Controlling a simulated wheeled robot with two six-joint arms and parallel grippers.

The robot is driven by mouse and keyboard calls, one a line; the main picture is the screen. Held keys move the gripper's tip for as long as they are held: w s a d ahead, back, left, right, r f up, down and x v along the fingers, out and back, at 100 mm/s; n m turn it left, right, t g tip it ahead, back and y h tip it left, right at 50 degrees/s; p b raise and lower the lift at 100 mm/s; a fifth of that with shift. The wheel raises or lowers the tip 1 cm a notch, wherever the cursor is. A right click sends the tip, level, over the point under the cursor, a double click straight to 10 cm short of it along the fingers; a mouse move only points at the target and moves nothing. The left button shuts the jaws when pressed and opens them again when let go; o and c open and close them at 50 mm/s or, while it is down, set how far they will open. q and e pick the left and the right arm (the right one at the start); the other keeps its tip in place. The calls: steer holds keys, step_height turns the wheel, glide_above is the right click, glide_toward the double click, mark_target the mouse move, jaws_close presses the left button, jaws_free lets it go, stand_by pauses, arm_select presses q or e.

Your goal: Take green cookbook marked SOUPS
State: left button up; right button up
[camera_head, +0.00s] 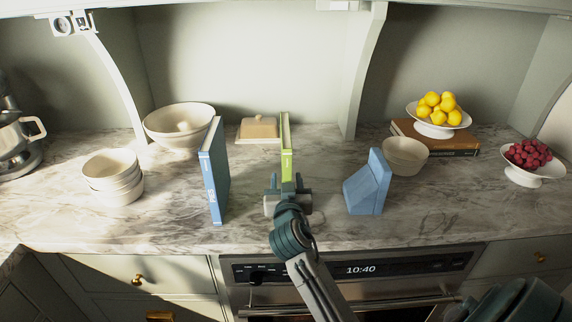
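The green cookbook (286,150) stands upright on the marble counter, its narrow spine facing me; no title can be read from here. My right gripper (286,184) is at the near, lower end of this book. Its two fingers look spread apart, one on each side of the spine's bottom, with gaps beside the book. The gripper hides the foot of the book. My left gripper is not in view.
A blue book (213,170) stands upright to the left, and a blue slanted block (368,183) stands to the right. A butter dish (259,129) sits behind. Stacked bowls (113,177) and a fruit stand (438,130) are farther out.

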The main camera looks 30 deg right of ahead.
steer(key=shift+s+a, duration=0.1)
steer(key=shift+a, duration=0.05)
jaws_close()
steer(key=shift+r, duration=0.15)
